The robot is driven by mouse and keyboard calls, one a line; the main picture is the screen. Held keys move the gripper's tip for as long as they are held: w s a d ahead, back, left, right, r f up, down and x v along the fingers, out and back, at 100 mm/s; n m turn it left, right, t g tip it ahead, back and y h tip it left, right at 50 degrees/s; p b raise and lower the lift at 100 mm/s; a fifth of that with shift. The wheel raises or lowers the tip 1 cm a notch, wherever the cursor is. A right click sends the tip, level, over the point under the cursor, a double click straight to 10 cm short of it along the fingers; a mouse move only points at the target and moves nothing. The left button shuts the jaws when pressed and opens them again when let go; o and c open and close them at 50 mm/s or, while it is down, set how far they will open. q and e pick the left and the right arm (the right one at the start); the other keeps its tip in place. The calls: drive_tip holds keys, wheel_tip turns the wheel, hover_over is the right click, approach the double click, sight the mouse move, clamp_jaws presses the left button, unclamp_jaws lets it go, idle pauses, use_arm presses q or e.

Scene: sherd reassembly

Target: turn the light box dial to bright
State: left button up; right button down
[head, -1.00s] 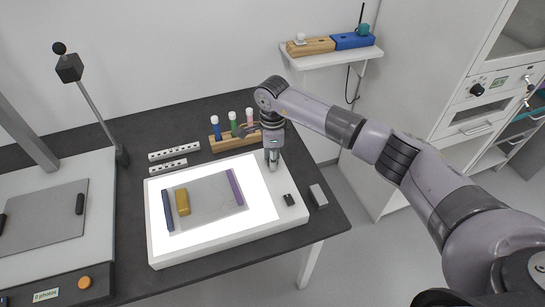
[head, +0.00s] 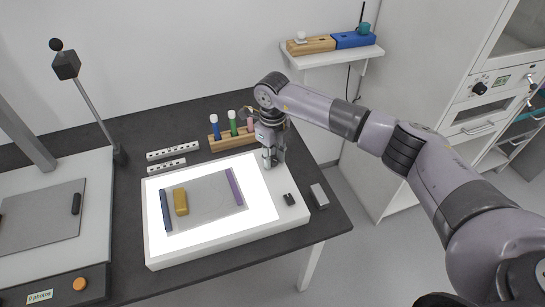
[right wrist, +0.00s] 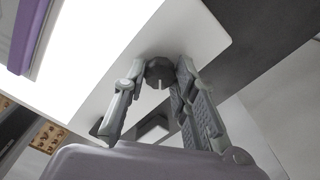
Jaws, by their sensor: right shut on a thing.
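The light box (head: 222,250) is a white slab on the dark table, its panel glowing white. Its dial (right wrist: 159,70) is a dark round knob with a pale pointer mark, on the white rim in the right wrist view. My right gripper (right wrist: 162,68) points down at the rim, with its two fingers on either side of the dial, shut on it. In the head view the right gripper (head: 271,162) stands at the box's back right corner and hides the dial. My left gripper is not in view.
On the panel lie a clear sheet, a yellow block (head: 181,202), a blue bar (head: 166,210) and a purple bar (head: 234,187). A small black piece (head: 289,199) sits on the rim; a grey block (head: 319,196) lies beside the box.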

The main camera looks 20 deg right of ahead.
sight(273, 159)
drive_tip(key=m, duration=0.4)
drive_tip(key=shift+m, duration=2.1)
drive_tip(key=c, duration=1.3)
unclamp_jaws()
wheel_tip(273, 159, up, 12)
